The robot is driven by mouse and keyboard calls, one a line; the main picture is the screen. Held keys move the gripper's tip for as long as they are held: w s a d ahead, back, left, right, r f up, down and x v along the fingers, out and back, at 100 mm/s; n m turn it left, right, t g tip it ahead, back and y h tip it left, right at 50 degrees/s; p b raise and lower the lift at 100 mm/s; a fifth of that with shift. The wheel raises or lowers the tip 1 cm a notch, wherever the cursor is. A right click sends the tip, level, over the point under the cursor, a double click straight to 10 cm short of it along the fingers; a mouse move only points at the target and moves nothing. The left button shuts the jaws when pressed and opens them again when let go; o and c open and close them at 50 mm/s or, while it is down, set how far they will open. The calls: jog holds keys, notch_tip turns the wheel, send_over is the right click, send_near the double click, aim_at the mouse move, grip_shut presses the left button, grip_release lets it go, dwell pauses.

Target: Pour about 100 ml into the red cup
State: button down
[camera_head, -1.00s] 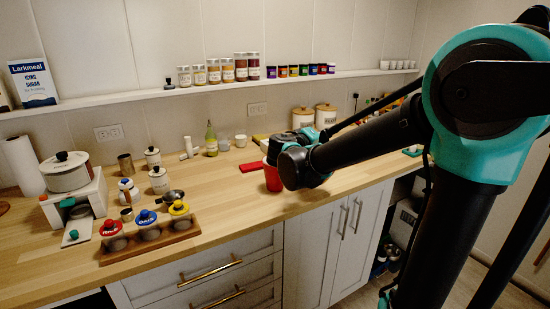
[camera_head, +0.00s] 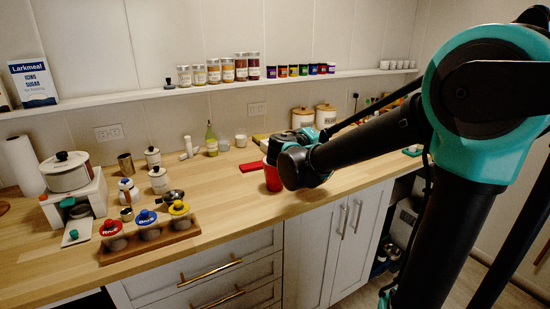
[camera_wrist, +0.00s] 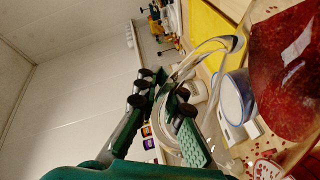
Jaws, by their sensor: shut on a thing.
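The red cup (camera_head: 272,178) stands on the wooden counter near its front edge in the head view, partly behind my arm. In the wrist view my gripper (camera_wrist: 176,112) is shut on the clear, curved handle (camera_wrist: 214,50) of what looks like a transparent jug. A large glossy dark-red mass (camera_wrist: 288,75) fills the right of that view; it seems to be the jug's contents, but I cannot be sure. Small red specks show below it. The jug's rim and the cup's inside cannot be made out.
A green bottle (camera_head: 211,140) and canisters (camera_head: 303,118) stand farther back. A wooden rack (camera_head: 150,240) with colored lids is at the left front. The counter between rack and cup is clear.

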dwell(0.7)
jog(key=shift+d+m, duration=0.3)
jog(key=shift+m, duration=0.1)
jog(key=s+d+f+m+g+y+p, duration=0.1)
jog(key=d+f+m+y, duration=0.3)
jog(key=f, duration=0.5)
jog(key=shift+s+d+f+m+y+p, duration=0.3)
jog(key=shift+d+m, duration=0.85)
jog(key=shift+m, duration=0.25)
